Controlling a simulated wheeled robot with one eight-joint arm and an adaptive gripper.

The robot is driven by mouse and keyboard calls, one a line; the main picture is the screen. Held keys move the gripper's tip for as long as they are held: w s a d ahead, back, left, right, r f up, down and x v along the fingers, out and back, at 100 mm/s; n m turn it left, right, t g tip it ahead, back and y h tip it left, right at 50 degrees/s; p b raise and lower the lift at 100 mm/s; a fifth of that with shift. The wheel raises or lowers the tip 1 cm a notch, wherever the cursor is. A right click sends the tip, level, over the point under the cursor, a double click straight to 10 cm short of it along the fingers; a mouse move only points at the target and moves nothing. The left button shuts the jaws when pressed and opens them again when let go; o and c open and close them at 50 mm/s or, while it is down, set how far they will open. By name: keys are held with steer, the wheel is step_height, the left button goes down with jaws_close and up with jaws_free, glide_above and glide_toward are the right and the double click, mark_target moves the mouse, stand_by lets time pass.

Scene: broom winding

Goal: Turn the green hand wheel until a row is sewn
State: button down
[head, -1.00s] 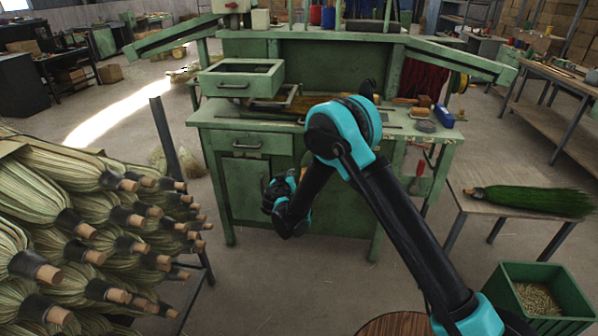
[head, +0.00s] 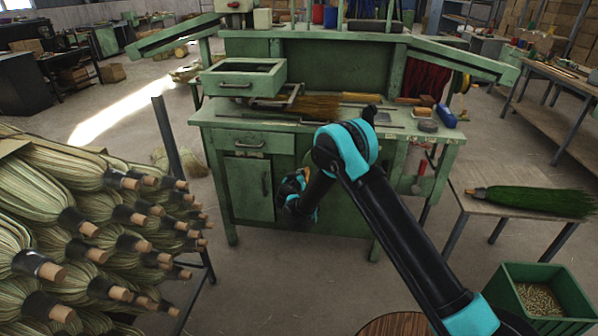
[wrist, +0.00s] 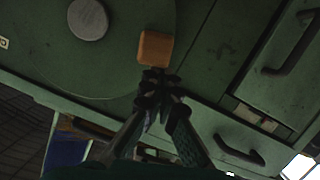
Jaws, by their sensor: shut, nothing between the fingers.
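The green hand wheel (wrist: 125,75) shows in the wrist view as a flat round disc with a grey round hub (wrist: 88,18). An orange-brown block-like knob (wrist: 155,47) stands near its rim. My gripper (wrist: 158,78) is shut and empty, its fingertips just below the knob in the picture; I cannot tell whether they touch it.
Stacked brooms (head: 60,190) fill the left side. At right, a table (head: 485,208) holds a green broom (head: 535,200), with a green bin (head: 545,305) below. A blue object (head: 446,116) lies on the bench top. The floor before the bench is clear.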

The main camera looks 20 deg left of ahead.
steer(key=shift+f, duration=0.1)
stand_by(0.3)
steer(key=shift+f+n, duration=0.3)
steer(key=shift+f, duration=0.1)
